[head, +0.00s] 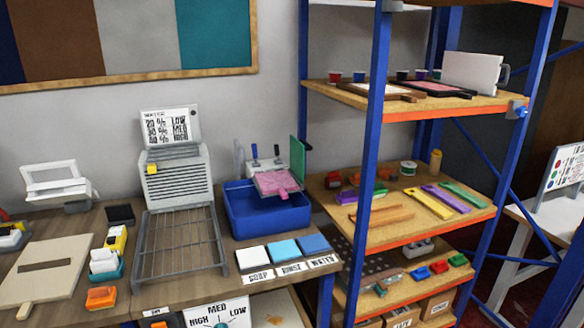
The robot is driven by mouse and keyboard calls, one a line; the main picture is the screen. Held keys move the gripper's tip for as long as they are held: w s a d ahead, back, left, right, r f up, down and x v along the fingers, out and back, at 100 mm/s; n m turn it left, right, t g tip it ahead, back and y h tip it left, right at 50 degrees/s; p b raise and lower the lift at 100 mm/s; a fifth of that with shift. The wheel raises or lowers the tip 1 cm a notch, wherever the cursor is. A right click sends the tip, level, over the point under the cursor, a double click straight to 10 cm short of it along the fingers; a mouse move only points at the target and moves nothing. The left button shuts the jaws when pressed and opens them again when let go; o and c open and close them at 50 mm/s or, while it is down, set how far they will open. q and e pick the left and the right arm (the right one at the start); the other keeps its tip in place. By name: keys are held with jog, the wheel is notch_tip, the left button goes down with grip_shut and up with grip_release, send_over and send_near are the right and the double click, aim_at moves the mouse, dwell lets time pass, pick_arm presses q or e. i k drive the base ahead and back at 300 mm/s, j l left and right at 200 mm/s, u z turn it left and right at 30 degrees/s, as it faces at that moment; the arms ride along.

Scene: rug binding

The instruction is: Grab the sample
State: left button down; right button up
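Nothing in the head view is labelled as the sample, and I cannot tell which item it is. A pink piece (276,183) lies tilted over the blue tub (265,214) at the back of the workbench. A small dark pad (120,214) lies on the bench left of the wire rack (180,250). A pale board with a dark strip (45,270) lies at the far left. Neither of my grippers is in view.
White, light blue and blue pads (284,249) sit at the bench's front right, above labels. A blue-framed shelf unit (377,150) stands at the right, its wooden shelves holding coloured tools and cups. Small yellow and orange items (101,297) crowd the bench's left part.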

aim_at(280, 182)
jog(key=i+l+u, duration=0.25)
jog(key=i+l, duration=0.85)
